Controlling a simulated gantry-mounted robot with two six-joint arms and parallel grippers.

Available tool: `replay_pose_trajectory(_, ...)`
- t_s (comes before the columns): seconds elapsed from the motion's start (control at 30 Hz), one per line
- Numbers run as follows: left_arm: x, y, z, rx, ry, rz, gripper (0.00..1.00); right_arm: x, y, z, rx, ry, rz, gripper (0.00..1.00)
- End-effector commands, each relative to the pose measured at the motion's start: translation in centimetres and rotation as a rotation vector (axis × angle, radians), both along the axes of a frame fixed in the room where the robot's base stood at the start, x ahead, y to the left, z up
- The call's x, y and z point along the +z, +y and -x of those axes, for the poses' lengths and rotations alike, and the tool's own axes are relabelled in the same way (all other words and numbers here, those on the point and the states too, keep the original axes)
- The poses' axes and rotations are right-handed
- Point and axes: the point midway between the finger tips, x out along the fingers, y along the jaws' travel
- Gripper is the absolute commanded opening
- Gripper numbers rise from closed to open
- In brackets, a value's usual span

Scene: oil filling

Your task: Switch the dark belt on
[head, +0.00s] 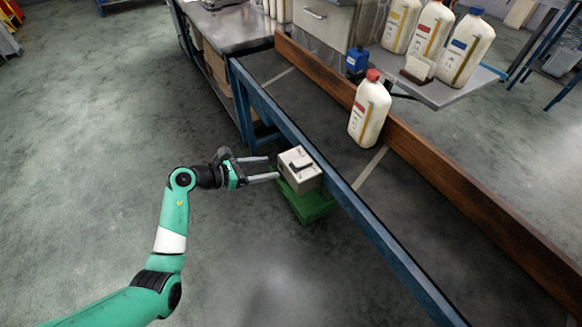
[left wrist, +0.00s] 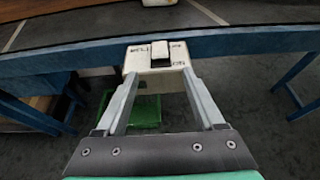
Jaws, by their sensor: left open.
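The dark belt (head: 330,120) runs between a blue side rail and a brown wooden rail. A pale switch box (head: 302,170) with a dark switch on it sits at the blue rail's near side. In the left wrist view the box (left wrist: 150,62) carries small lettering and a rocker switch (left wrist: 160,49). My left gripper (head: 273,167) is open, its two fingers pointing at the box from the left with nothing held between them. In the left wrist view the fingertips (left wrist: 158,72) reach the box's near edge; I cannot tell whether they touch. My right gripper is not in view.
A white bottle with a red cap (head: 370,108) stands on the belt. A green crate (head: 306,205) is below the switch box.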

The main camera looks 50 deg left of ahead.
Motion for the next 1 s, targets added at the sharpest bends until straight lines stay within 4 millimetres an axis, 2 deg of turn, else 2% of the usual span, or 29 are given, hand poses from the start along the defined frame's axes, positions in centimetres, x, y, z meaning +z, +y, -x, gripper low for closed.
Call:
replay_pose_trajectory(0.03,-0.9,-0.4,-0.9,-0.005,0.0,0.0,0.7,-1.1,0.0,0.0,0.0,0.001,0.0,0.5)
replay_pose_trajectory(0.2,-2.6,-1.2,-4.5,-0.004,-0.001,0.0,0.7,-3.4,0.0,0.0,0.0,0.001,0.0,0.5)
replay_pose_trajectory(0.4,-3.7,-2.0,-7.7,-0.002,-0.001,0.0,0.7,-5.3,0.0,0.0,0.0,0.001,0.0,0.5)
replay_pose_trajectory(0.53,-3.9,-2.2,-8.6,-0.001,0.0,-0.001,0.7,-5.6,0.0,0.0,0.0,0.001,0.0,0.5)
replay_pose_trajectory(0.77,-3.7,-2.2,-8.7,0.0,0.0,-0.001,0.7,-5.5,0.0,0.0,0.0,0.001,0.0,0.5)
replay_pose_trajectory(0.8,-3.7,-2.2,-8.7,0.0,0.0,0.0,0.68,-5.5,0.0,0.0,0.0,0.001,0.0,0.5)
replay_pose_trajectory(1.0,-3.7,-2.2,-8.7,0.0,0.0,0.0,0.32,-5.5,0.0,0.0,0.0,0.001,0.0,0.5)
